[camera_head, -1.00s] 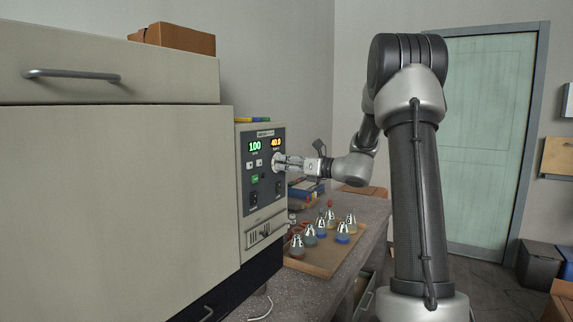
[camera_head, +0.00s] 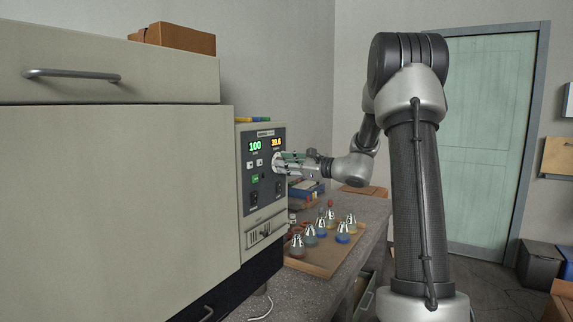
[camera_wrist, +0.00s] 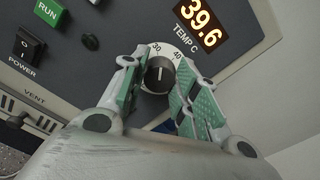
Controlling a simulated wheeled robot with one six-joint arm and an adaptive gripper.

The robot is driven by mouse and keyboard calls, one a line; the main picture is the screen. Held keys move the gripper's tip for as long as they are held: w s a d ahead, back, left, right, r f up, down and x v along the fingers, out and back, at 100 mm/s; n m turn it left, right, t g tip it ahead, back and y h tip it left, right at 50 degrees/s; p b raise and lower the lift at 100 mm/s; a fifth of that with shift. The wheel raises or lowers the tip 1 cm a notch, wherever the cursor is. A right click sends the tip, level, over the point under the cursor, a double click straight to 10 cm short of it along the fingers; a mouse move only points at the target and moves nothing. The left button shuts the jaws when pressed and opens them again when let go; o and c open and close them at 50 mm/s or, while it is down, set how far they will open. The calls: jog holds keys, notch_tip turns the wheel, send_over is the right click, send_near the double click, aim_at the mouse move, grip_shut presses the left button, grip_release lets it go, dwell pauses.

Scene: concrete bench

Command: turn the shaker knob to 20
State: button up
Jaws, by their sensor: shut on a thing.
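The shaker (camera_head: 263,180) is a light box with a dark front panel on the bench. A round black knob (camera_wrist: 158,76) with a white pointer line sits on a white dial. The marks 30 and 40 show on the dial; the rest is hidden. In the wrist view the pointer is upright, between these two marks. The orange display (camera_wrist: 200,22), labelled TEMP C, reads 39.6. My gripper (camera_wrist: 158,82) has its green-padded fingers on either side of the knob and is shut on it. In the head view my gripper (camera_head: 284,161) reaches the panel from the right.
A green display (camera_head: 255,146) reads 100. The green RUN button (camera_wrist: 47,11) and black POWER switch (camera_wrist: 29,44) are left of the knob. A wooden tray (camera_head: 318,270) with several flasks stands on the bench below my arm. A large cabinet (camera_head: 110,190) fills the left.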

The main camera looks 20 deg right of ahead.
jog(key=n, duration=1.2)
jog(key=shift+f, duration=0.2)
jog(key=shift+s, duration=0.1)
dwell(0.4)
jog(key=o, duration=1)
jog(key=v, duration=1.2)
jog(key=shift+a, duration=0.1)
